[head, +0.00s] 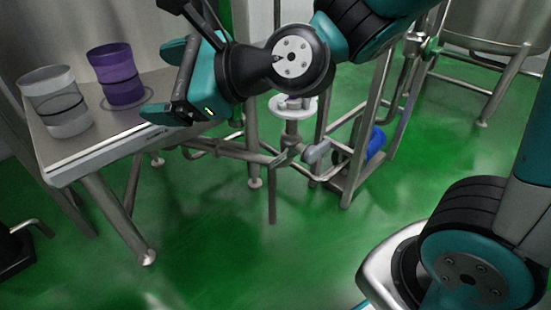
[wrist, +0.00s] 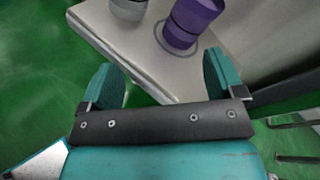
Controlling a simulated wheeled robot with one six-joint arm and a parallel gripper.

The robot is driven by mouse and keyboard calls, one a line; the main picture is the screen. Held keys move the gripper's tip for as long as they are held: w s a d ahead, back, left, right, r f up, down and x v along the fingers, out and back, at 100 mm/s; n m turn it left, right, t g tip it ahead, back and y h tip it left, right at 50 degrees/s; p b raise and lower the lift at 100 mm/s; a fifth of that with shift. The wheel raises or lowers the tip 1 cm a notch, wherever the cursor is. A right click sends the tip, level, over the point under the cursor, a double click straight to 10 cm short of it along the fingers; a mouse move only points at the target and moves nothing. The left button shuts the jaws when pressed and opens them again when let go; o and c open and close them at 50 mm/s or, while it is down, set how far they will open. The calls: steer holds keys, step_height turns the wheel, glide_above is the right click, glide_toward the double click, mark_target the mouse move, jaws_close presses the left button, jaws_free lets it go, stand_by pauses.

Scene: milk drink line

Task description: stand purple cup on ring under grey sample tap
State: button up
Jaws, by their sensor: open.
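The purple cup (head: 116,75) stands upright on the steel table (head: 75,155), inside a thin dark ring (head: 147,98) marked on its top. It also shows in the wrist view (wrist: 192,20), cut off by the top edge, with the ring (wrist: 158,42) around its base. My gripper (head: 166,82) is open and empty, to the right of the purple cup and apart from it. In the wrist view my gripper (wrist: 160,78) has its two teal fingers spread, with the table edge between them and the cup beyond. I cannot make out a grey sample tap for certain.
A clear greyish cup (head: 58,100) stands left of the purple cup, near the table's left end. Steel pipework with a round white plate (head: 293,107) and a blue part (head: 375,142) stands right of the table. The green floor (head: 240,245) in front is open.

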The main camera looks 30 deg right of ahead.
steer(key=s+d+f+n+g+h, duration=0.3)
steer(key=s+n, duration=0.5)
steer(key=n, duration=0.5)
steer(key=s+d+f+n+g+h, duration=0.4)
steer(key=s+n+g, duration=0.3)
steer(key=n, duration=0.7)
steer(key=shift+s+d+n+g, duration=0.3)
steer(key=shift+s+d, duration=0.2)
steer(key=shift+d, duration=0.3)
